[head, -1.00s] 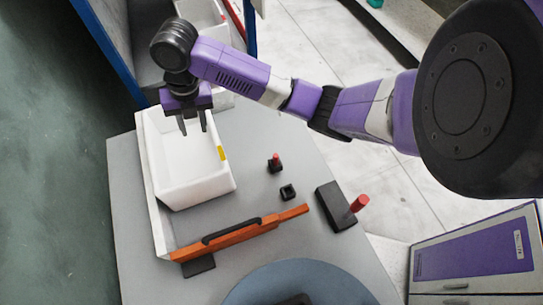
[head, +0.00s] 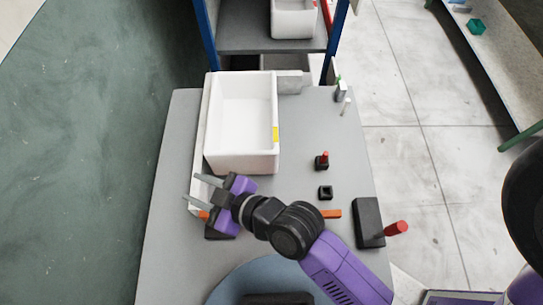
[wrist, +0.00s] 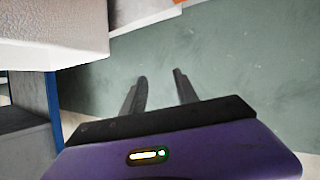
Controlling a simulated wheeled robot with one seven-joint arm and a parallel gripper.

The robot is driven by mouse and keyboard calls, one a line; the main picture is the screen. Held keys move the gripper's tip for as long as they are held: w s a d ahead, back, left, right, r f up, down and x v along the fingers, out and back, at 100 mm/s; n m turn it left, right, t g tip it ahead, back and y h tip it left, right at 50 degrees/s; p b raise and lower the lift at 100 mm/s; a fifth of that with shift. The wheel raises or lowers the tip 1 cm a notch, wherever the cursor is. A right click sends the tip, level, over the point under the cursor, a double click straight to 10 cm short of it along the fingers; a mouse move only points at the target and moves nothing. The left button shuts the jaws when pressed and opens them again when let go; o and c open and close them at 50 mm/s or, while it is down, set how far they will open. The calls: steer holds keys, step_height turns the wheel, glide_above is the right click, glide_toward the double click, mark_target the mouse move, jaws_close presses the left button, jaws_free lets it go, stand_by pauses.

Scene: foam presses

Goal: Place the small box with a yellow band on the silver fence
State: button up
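A white open box (head: 240,158) with a yellow patch (head: 275,134) on its right side stands on the grey table. It is the only yellow-marked box I see, and it looks empty. A pale strip, possibly the fence (head: 199,150), runs along its left side. A silver-grey plate (head: 290,82) shows at its back right corner; I cannot tell whether they are one piece. My gripper (head: 193,189) is open and empty, in front of the box's near left corner, fingers pointing left. The wrist view shows both fingers (wrist: 160,90) apart, with a white surface (wrist: 60,30) close at upper left.
A black block with a red knob (head: 369,222), a black square piece (head: 325,192) and a small red-topped piece (head: 322,160) stand to the right. A blue-framed shelf (head: 265,45) is behind the table.

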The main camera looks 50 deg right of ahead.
steer(key=s+d+m, duration=0.1)
steer(key=s, duration=0.1)
steer(key=s+h, duration=0.1)
steer(key=s, duration=0.2)
steer(key=s+d+m, duration=0.1)
steer(key=s, duration=0.2)
steer(key=shift+s+d+f+m+h, duration=0.2)
steer(key=shift+d+f+m+h, duration=0.05)
steer(key=shift+d+m+h, duration=0.05)
steer(key=s+d+r+t, duration=0.1)
steer(key=s+d+r, duration=0.3)
steer(key=s, duration=0.3)
steer(key=s+d+r+m+t, duration=0.1)
steer(key=s+d+r, duration=0.3)
steer(key=s, duration=0.3)
steer(key=shift+h, duration=0.3)
steer(key=shift+s+f, duration=0.1)
